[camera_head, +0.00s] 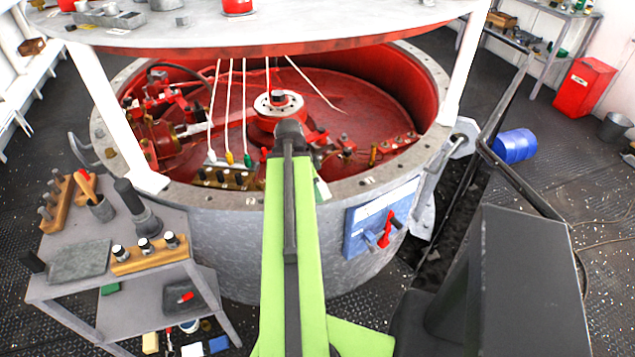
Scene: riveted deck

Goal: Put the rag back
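No rag can be made out with certainty. A flat grey piece (80,260) lies on the grey cart at the left; I cannot tell whether it is cloth or a plate. A pale, crumpled-looking piece (424,212) is by the right outer side of the round tank; I cannot tell what it is. My green arm reaches forward from the bottom middle over the tank's near rim. Its dark end joint is in front of the red interior. My gripper's fingers do not show, and anything they may hold is hidden.
The round tank (240,200) fills the middle, with a grey tabletop (300,28) on white legs above it. The cart (60,285) carries wooden racks and a mallet-like tool. Dark floor there is partly clear.

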